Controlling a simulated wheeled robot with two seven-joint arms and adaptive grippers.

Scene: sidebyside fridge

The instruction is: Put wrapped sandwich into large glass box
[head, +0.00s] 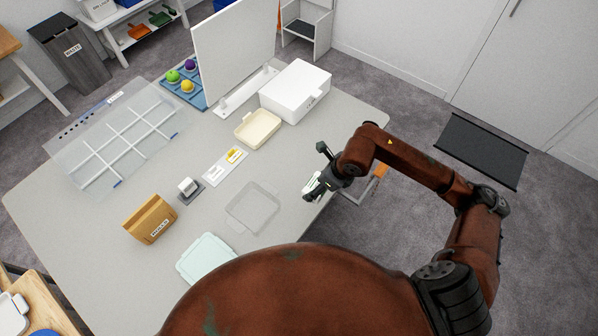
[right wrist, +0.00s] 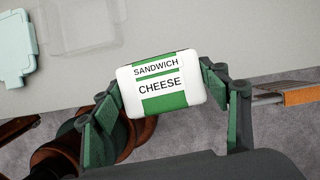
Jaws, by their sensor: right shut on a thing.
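My right gripper (head: 318,180) is shut on the wrapped sandwich (right wrist: 160,84), a white pack with green bands and the words SANDWICH and CHEESE. In the right wrist view the fingers hold it from both sides. In the head view the sandwich (head: 311,190) is partly hidden by the gripper, near the table's right edge. A clear, low box (head: 253,207), which looks like the glass box, sits on the table left of the gripper. It also shows in the right wrist view (right wrist: 75,22), apart from the sandwich. My left gripper is not in view.
A mint lid (head: 207,259) lies in front of the clear box. A cream tray (head: 258,129), a white box (head: 295,90), a labelled card (head: 225,166), a brown box (head: 150,219) and a clear divided tray (head: 120,137) stand around the table (head: 85,235).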

